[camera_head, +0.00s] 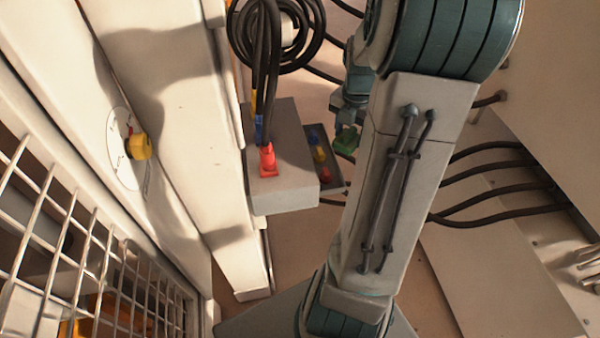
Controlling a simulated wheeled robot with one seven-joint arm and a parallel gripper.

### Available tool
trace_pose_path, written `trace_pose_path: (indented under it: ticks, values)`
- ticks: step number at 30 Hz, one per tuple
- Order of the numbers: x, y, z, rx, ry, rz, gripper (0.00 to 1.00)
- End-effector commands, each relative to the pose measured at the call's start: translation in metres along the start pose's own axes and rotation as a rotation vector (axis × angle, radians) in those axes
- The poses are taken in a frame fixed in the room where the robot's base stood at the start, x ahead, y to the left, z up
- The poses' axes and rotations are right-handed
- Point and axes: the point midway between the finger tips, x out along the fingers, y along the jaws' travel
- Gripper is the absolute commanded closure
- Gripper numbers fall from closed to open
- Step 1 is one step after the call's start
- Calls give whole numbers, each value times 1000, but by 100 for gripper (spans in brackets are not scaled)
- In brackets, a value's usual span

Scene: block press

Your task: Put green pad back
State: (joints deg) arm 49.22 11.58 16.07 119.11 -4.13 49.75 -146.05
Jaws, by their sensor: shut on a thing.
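The green pad (346,141) is a small green block just below my gripper (347,124). My gripper is shut on it, though the fingers look small and partly shaded. The pad is just right of a dark panel (333,184) that carries small blue, yellow and red pieces. I cannot tell from this view how far the pad is from the panel. My arm fills the middle right and stands in front of what lies behind it.
A grey box (285,198) with a red plug (267,160) and coiled black cables (262,60) stands left of the panel. A white column with a yellow knob (140,147) and a wire mesh (90,255) are on the left. Black hoses (495,190) run at right.

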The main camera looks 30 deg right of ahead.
Motion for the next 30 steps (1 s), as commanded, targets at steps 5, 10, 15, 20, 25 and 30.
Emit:
trace_pose_path:
  ticks: [5, 10, 15, 20, 25, 30]
  values:
    - [-1, -8, 1, -60, 1, -1, 84]
    - [16, 10, -19, -69, 5, -3, 84]
    - [40, 38, -47, -69, 4, -2, 84]
    - [58, 59, -68, -68, 2, -1, 84]
    - [67, 69, -78, -65, 1, -1, 84]
    - [88, 70, -81, -66, 4, -3, 84]
